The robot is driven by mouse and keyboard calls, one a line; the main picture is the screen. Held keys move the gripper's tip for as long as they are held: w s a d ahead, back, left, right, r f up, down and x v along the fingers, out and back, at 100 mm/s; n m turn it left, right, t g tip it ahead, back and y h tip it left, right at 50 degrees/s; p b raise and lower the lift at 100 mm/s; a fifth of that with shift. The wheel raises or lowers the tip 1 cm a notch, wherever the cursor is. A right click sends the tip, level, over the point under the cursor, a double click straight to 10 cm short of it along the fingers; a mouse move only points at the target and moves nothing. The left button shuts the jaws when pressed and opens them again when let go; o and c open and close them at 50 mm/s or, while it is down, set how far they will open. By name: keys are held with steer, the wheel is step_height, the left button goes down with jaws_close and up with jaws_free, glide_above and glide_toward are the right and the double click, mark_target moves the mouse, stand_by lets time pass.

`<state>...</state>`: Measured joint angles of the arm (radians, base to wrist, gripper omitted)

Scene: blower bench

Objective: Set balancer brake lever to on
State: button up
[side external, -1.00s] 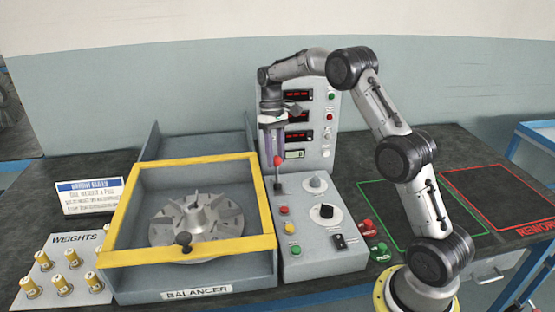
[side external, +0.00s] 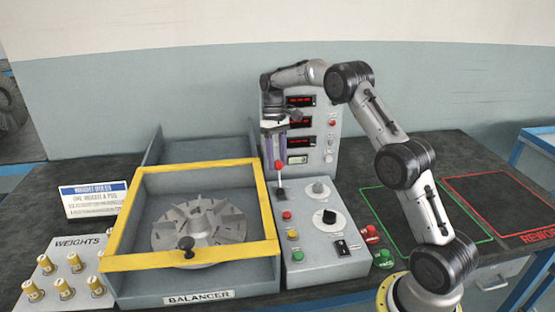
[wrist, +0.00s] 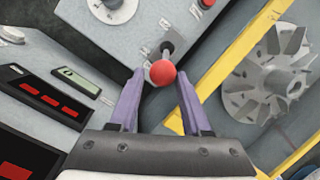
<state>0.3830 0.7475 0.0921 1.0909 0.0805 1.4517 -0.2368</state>
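The brake lever is a short stalk with a red ball knob (side external: 278,165) on the balancer's sloped grey control panel (side external: 322,262). It stands near the panel's back left, close to upright in the side view. My gripper (side external: 277,156) points down at the lever from above, its purple fingers around or just above the knob. In the wrist view the knob (wrist: 163,73) lies between the fingertips of my gripper (wrist: 160,76), with gaps showing on both sides. The fingers are open and hold nothing. Any lettering beside the lever is too small to read.
The yellow-framed cover (side external: 206,255) and bladed rotor (side external: 198,228) lie left of the panel. A display tower (side external: 325,152) stands behind. A grey knob (side external: 318,189), a black knob (side external: 325,218) and coloured buttons (side external: 293,235) are close to the lever.

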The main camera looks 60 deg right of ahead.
steer(key=o, duration=0.4)
steer(key=shift+d+f, duration=0.25)
steer(key=shift+d, duration=0.1)
steer(key=shift+a, duration=0.1)
steer(key=shift+r, duration=0.15)
steer(key=s+a+v, duration=0.1)
steer(key=v, duration=1)
steer(key=shift+r, duration=0.5)
